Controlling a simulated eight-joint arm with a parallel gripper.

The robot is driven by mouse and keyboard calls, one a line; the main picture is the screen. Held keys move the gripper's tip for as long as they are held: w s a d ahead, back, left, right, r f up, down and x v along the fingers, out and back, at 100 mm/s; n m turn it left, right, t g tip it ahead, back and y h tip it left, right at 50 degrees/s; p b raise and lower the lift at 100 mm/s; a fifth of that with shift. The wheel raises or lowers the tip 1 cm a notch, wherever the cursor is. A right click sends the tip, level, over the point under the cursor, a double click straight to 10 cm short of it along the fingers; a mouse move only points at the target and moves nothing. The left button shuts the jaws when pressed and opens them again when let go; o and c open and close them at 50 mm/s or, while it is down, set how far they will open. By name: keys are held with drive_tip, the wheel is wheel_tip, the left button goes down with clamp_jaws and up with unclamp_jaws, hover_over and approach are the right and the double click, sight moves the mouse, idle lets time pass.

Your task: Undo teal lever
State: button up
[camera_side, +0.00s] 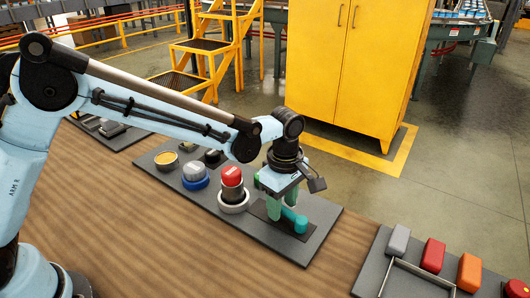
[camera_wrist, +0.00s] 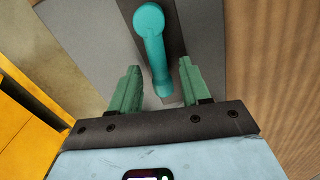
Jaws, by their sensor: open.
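The teal lever (camera_side: 299,224) sits on a dark base plate near the right end of a grey panel (camera_side: 308,248). In the wrist view the teal lever (camera_wrist: 155,50) shows a round knob at the top and a shaft running down toward the jaws. My gripper (camera_side: 274,203) points down at the lever, its green fingers beside it. In the wrist view my gripper (camera_wrist: 157,80) is open, with the lower end of the lever between the fingers and a gap on each side. Contact is not visible.
A yellow cabinet (camera_side: 345,65) stands behind. Bare wooden table lies in front.

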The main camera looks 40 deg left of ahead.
wheel_tip(320, 180, up, 12)
idle(0.6)
drive_tip(key=s+a+r+m+t, duration=0.35)
drive_tip(key=s+a+m, duration=0.4)
drive_tip(key=a, duration=0.35)
drive_tip(key=s+a+f+m+t, duration=0.3)
drive_tip(key=s+a+m, duration=0.3)
drive_tip(key=m, duration=0.3)
drive_tip(key=shift+s+a+f+t, duration=0.35)
drive_tip(key=shift+s+a+f, duration=0.05)
drive_tip(key=shift+a+f, duration=0.25)
